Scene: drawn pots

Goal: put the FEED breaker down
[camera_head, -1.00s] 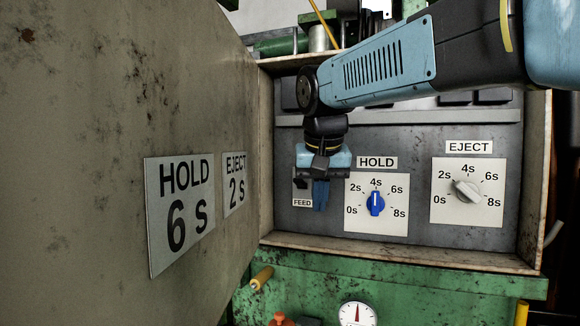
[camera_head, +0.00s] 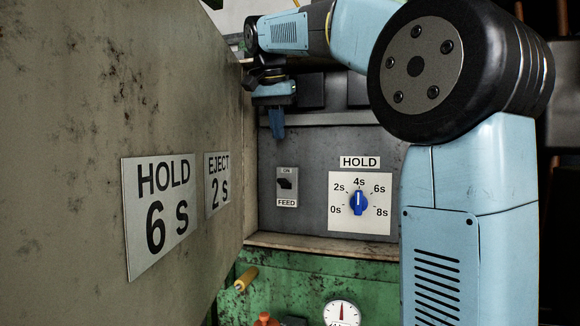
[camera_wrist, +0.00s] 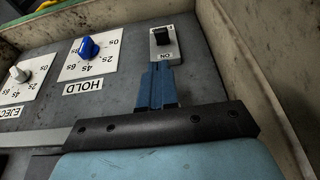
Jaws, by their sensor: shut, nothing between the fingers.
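The FEED breaker (camera_head: 287,187) is a small grey plate with a black toggle on the panel, left of the HOLD dial. Its ON mark is above and its FEED label below. The toggle appears to sit toward the ON end, so it looks up. My gripper (camera_head: 277,132) is shut and empty, above the breaker and apart from it. In the wrist view, the picture is turned over. There the blue fingertips (camera_wrist: 160,72) are together just below the breaker (camera_wrist: 165,45), near its ON mark, with the toggle in plain sight.
The HOLD dial (camera_head: 358,203) has a blue knob pointing near 4s. My arm hides the EJECT dial in the head view; it shows in the wrist view (camera_wrist: 18,75). The open door (camera_head: 80,90), with HOLD 6 s and EJECT 2 s plates, stands close on the left.

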